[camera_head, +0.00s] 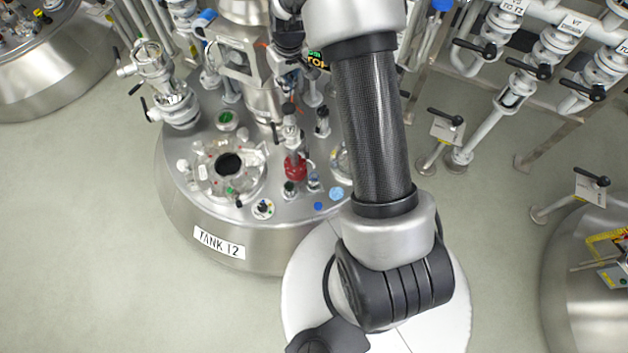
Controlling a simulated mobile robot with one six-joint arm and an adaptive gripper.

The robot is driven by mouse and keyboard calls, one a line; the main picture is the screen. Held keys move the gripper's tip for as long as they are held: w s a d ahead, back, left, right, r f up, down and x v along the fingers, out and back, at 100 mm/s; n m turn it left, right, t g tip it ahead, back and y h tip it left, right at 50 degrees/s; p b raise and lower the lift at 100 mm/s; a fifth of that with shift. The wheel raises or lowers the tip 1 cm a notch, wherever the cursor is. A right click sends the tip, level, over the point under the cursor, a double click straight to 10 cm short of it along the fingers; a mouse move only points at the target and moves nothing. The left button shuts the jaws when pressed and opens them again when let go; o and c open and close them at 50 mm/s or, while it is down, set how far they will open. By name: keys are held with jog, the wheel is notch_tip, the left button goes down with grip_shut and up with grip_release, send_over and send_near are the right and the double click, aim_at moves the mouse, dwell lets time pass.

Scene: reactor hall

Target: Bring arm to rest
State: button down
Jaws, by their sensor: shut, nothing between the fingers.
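My arm rises from my white base at the bottom. Its dark carbon link runs up the middle of the camera_head view to a silver joint cut off by the top edge. The arm is raised in front of the right side of tank 12 (273,258) and hides part of its lid. My gripper does not show clearly anywhere in this view.
Tank 12's lid carries an open round port (230,163), a red valve (295,168) and several fittings. Pipes with black-handled valves (528,68) stand at upper right. Other tanks show at upper left (60,75) and lower right (580,310). The floor at left is clear.

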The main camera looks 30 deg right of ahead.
dwell(0.3)
jog(key=s+a+r+t, duration=0.1)
jog(key=s+a+r, duration=0.4)
jog(key=r, duration=0.5)
jog(key=s+a+r, duration=0.2)
jog(key=s+r, duration=0.6)
jog(key=r, duration=0.2)
jog(key=s+a+r, duration=0.2)
jog(key=s, duration=0.7)
jog(key=s+a+r+t, duration=0.1)
jog(key=s+a+r, duration=0.1)
jog(key=s, duration=0.7)
jog(key=shift+s+m, duration=0.35)
jog(key=shift+m, duration=0.05)
jog(key=shift+a, duration=0.1)
